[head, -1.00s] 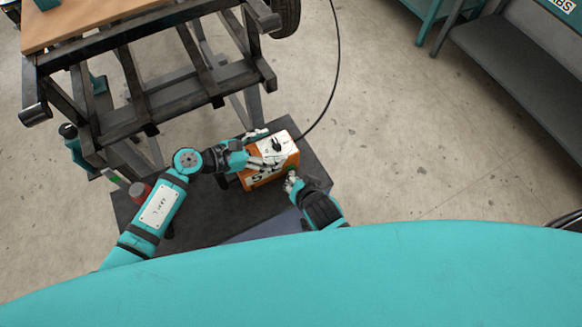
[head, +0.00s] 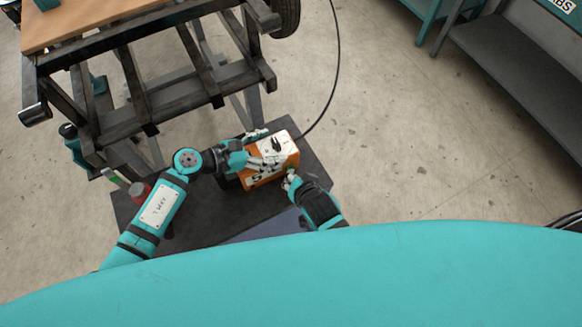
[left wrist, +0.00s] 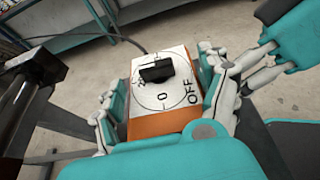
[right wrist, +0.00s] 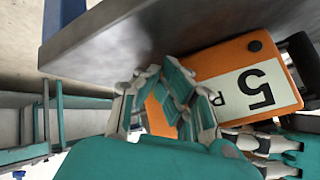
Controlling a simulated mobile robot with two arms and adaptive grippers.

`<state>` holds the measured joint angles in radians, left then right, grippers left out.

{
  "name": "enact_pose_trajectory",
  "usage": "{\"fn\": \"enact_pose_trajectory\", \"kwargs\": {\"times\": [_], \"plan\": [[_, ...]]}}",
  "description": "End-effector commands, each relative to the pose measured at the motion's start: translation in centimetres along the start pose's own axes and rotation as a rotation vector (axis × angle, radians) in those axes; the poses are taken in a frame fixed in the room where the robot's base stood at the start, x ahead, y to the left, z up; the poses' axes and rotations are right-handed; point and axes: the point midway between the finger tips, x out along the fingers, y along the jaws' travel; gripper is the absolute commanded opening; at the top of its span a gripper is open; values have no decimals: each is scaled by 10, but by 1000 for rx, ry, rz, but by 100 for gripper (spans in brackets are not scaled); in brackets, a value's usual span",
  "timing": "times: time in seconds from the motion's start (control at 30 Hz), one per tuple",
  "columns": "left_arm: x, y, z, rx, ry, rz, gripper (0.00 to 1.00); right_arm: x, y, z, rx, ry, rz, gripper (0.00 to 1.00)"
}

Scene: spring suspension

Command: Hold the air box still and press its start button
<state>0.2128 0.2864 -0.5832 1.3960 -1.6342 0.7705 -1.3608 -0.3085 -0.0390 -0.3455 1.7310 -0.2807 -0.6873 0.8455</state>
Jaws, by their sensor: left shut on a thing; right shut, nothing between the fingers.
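The air box (head: 284,150) is orange with a white top and stands on the dark platform. Its top carries a black knob, which shows in the left wrist view (left wrist: 156,71) with a round dial and "OFF" lettering. My left gripper (head: 262,148) is shut on the air box, with fingers along two opposite sides. My right gripper (head: 289,181) is shut and empty, its fingertips close to the box's lower right face. A small green spot, perhaps the start button (head: 292,169), shows just above those fingertips. The right wrist view shows shut fingers (right wrist: 178,85) beside the orange face; contact is unclear.
The dark platform (head: 205,228) lies under the box. A metal frame cart (head: 190,85) stands behind it, at upper left. A black hose (head: 337,75) runs from the box to the back. A red and grey cylinder (head: 141,191) is near my left arm.

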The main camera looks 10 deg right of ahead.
Motion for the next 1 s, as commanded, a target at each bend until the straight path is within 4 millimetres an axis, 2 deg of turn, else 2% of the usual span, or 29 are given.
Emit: {"fn": "enact_pose_trajectory", "kwargs": {"times": [0.03,0.57,1.0], "plan": [[1,-5,-9,-5,14,-10,33,1,0,-1,0,2,0,0],[1,-5,-9,-6,14,-10,33,2,-2,-3,0,5,-2,0],[1,-5,-9,-6,15,-10,33,-10,8,6,1,3,-1,0]]}}
